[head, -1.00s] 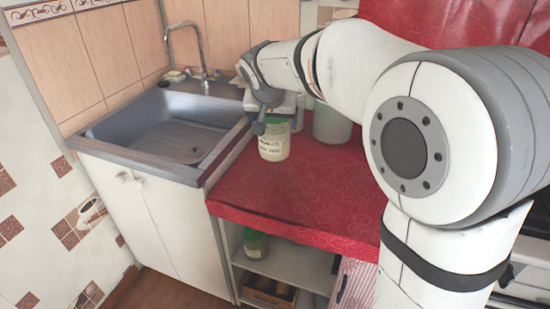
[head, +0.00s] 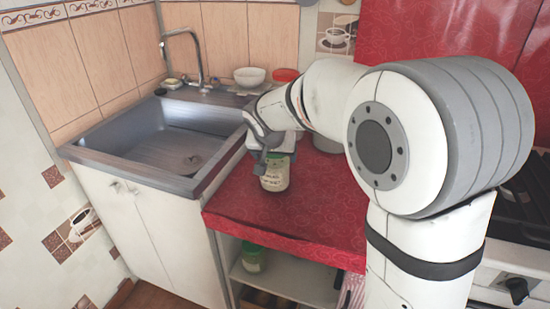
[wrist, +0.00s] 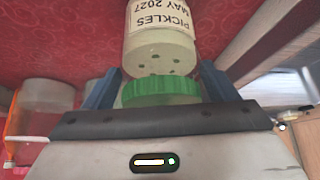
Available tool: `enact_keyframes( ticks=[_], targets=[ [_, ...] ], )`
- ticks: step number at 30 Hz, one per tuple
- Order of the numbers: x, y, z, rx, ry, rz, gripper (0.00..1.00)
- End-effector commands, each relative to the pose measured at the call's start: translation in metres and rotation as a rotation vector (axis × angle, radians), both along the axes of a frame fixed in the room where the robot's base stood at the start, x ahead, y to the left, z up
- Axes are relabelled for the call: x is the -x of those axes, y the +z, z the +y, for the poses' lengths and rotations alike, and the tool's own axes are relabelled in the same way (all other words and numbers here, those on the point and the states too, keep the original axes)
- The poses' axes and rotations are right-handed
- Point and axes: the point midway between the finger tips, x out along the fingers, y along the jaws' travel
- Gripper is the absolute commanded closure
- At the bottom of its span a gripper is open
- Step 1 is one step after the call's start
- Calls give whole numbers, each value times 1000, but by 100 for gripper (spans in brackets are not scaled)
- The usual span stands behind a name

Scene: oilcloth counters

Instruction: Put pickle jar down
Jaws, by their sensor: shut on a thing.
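The pickle jar (head: 275,176) is a clear jar with a white label and a green lid. It is upright at the left part of the red counter (head: 285,217). I cannot tell whether its base touches the cloth. My gripper (head: 273,153) is shut on the jar near its top, from above and behind. In the wrist view the label (wrist: 160,15) reads "PICKLES MAY 2027" upside down. The green lid (wrist: 162,92) sits between the two blue fingers of my gripper (wrist: 160,90).
The sink (head: 165,160) lies left of the counter. A white bowl (head: 250,76) and a red bowl (head: 285,75) stand at the back. Clear containers (wrist: 48,95) stand near the gripper. A green-lidded jar (head: 252,260) is on the shelf below. The counter's front is clear.

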Motion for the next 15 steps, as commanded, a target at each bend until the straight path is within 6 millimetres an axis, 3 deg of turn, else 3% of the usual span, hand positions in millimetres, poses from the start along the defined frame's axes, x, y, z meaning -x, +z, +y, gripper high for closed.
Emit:
enact_keyframes(
  ticks=[12,13,15],
  targets=[
    [-1,-6,1,-1,2,-4,91],
    [0,-8,1,0,1,-1,19],
    [0,-6,1,0,1,-1,14]
  ],
)
